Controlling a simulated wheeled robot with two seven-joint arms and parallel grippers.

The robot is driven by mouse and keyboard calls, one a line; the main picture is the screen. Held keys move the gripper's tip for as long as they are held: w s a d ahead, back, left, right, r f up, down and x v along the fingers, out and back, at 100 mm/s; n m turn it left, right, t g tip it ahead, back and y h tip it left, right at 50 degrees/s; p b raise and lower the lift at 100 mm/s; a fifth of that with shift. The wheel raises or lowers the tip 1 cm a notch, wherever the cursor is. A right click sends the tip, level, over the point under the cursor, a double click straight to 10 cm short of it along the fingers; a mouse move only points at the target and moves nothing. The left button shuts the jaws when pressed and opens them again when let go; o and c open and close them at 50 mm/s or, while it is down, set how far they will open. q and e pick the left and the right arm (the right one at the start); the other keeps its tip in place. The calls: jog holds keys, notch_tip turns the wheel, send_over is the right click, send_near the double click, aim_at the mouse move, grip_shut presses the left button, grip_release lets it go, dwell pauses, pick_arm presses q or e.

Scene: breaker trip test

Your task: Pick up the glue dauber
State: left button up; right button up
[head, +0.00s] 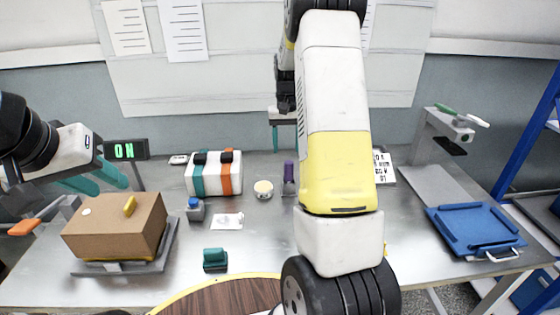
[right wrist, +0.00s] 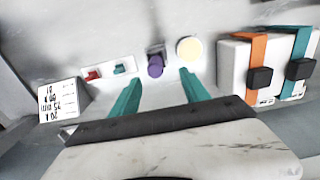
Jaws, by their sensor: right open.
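A purple-topped piece (head: 289,172), which looks like the glue dauber, stands in a small grey holder near the back middle of the bench. It also shows in the right wrist view (right wrist: 155,66), beyond and between my right gripper's teal fingertips (right wrist: 160,80). My right gripper (head: 286,146) is open and empty, above and apart from it; in the head view the arm partly hides this gripper. My left gripper (head: 112,187) is at the left, above the cardboard box (head: 110,228), with its teal fingers apart and nothing seen between them.
A round cream-topped pot (head: 263,189) and a white case with teal and orange straps (head: 214,174) stand left of the purple piece. A printed card (right wrist: 60,103) stands to the other side. A blue tray (head: 474,231) lies far right.

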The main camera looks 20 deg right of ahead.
aim_at(289, 162)
jog(key=f, duration=0.5)
jog(key=d+f, duration=0.1)
jog(key=f, duration=0.2)
grip_shut()
